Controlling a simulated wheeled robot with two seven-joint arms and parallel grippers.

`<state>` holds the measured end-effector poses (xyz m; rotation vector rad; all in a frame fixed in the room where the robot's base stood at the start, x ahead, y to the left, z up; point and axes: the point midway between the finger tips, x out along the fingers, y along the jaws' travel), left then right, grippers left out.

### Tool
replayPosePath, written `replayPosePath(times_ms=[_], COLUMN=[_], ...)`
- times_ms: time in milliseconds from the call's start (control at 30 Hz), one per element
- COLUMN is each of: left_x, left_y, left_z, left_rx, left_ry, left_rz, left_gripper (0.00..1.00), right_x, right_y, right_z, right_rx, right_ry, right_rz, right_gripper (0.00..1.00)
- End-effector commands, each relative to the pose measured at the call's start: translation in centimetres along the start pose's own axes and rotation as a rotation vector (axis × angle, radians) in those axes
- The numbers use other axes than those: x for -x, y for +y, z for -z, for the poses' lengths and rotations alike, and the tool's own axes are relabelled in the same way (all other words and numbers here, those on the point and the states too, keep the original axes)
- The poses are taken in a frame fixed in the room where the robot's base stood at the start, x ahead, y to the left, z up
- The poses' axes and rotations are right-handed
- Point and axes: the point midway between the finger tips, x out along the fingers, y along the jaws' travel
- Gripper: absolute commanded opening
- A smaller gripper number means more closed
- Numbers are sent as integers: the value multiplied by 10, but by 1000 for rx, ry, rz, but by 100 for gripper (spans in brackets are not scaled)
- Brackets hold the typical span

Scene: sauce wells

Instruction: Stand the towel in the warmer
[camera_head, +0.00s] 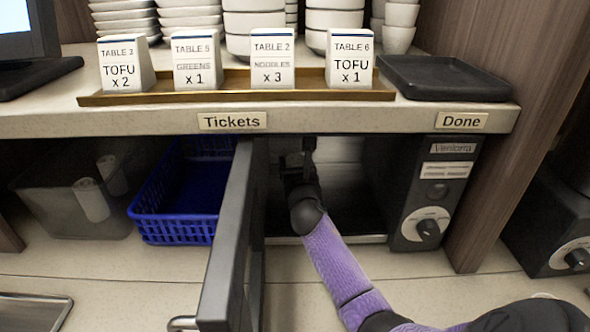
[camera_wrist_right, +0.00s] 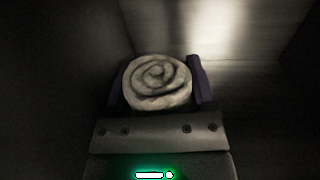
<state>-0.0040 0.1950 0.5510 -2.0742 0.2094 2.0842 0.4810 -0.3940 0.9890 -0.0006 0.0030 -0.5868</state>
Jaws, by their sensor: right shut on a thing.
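The warmer (camera_head: 410,205) is a dark box under the shelf with a dial on its right panel. Its door (camera_head: 228,245) stands open at the left, toward me. My right arm reaches into the warmer, and my right gripper (camera_head: 301,158) is inside the cavity. In the right wrist view, my right gripper (camera_wrist_right: 158,92) is shut on a rolled whitish towel (camera_wrist_right: 157,80), its spiral end facing the camera. The dark fingers sit on either side of it. Whether the towel touches the warmer floor cannot be told. My left gripper is not in view.
A blue basket (camera_head: 152,203) stands left of the door. A clear bin (camera_head: 60,205) beside it holds white rolls (camera_head: 90,200). Ticket blocks stand on a wooden rail (camera_head: 230,97) above, with a black tray (camera_head: 445,78) at right. A metal tray (camera_head: 35,308) lies front left.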

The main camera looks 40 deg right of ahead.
Motion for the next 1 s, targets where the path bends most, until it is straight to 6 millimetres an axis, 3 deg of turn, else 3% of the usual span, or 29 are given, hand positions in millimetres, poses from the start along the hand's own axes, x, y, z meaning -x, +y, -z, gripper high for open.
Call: replayPosePath(times_ms=[267, 300, 433, 733, 1000], left_x=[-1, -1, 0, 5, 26], left_y=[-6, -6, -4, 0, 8], left_z=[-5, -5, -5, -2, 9], left_rx=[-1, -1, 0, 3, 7], left_ry=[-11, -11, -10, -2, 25], left_rz=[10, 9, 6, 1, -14], left_gripper=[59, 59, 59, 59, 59], right_x=[0, 0, 1, 4, 66], right_y=[0, 0, 0, 0, 0], right_z=[2, 2, 1, -3, -5], right_rx=[1, 0, 0, 0, -2], right_ry=[-1, -1, -1, 0, 1], right_rz=[0, 0, 0, -1, -1], right_gripper=[12, 75, 100, 100, 100])
